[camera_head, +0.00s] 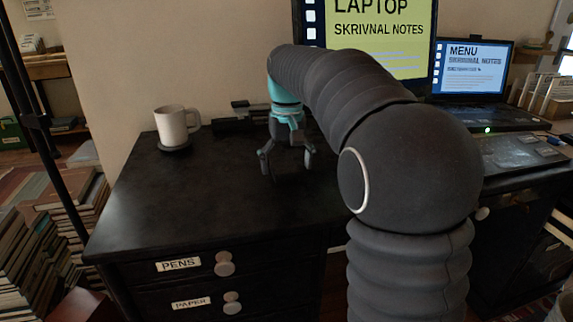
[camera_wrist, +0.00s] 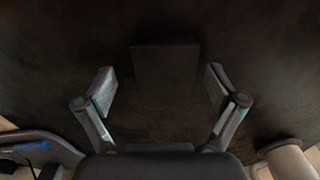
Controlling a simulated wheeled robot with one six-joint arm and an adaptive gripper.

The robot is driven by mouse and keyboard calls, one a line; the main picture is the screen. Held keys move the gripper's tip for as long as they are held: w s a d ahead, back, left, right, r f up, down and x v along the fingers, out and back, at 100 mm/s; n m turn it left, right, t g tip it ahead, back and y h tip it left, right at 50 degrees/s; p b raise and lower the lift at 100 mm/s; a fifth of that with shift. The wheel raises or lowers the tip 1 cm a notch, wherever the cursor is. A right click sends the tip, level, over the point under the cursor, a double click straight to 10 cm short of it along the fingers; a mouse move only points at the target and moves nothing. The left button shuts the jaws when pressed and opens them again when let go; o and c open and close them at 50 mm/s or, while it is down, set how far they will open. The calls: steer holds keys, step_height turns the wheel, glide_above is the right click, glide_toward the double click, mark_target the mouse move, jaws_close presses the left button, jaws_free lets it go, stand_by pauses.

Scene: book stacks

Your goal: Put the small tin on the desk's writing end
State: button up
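My gripper (camera_head: 286,165) is low over the dark desk (camera_head: 190,215), with its fingers spread apart and pointing down. In the wrist view my gripper (camera_wrist: 160,92) is open, and a dark box-shaped thing (camera_wrist: 167,72) lies on the desk between and just beyond the fingertips. It may be the small tin, but it is too dark to be sure. I see no clear gap or contact between it and the fingers. In the head view I cannot pick this thing out against the black desk. No label marks the writing end.
A pale mug (camera_head: 173,125) stands on a dark coaster (camera_head: 175,147) at the back left. The front left of the desktop is bare. A large screen (camera_head: 385,40) and a laptop (camera_head: 470,75) stand to the right. Book stacks (camera_head: 30,255) rise left of the desk.

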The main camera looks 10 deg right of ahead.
mark_target(287, 165)
steer(key=shift+r, duration=0.1)
step_height(287, 165, up, 12)
steer(key=p, duration=0.1)
stand_by(0.6)
steer(key=s+f+t, duration=0.1)
steer(key=s, duration=0.4)
steer(key=s+f+t, duration=0.1)
steer(key=s+f, duration=0.1)
steer(key=s, duration=0.3)
steer(key=s+f+t, duration=0.1)
steer(key=s+f, duration=0.1)
steer(key=s, duration=0.3)
steer(key=shift+f, duration=0.25)
steer(key=s+f+t, duration=0.2)
steer(key=s+f, duration=1)
steer(key=f, duration=0.1)
steer(key=shift+s+f+t, duration=0.25)
steer(key=shift+t, duration=0.05)
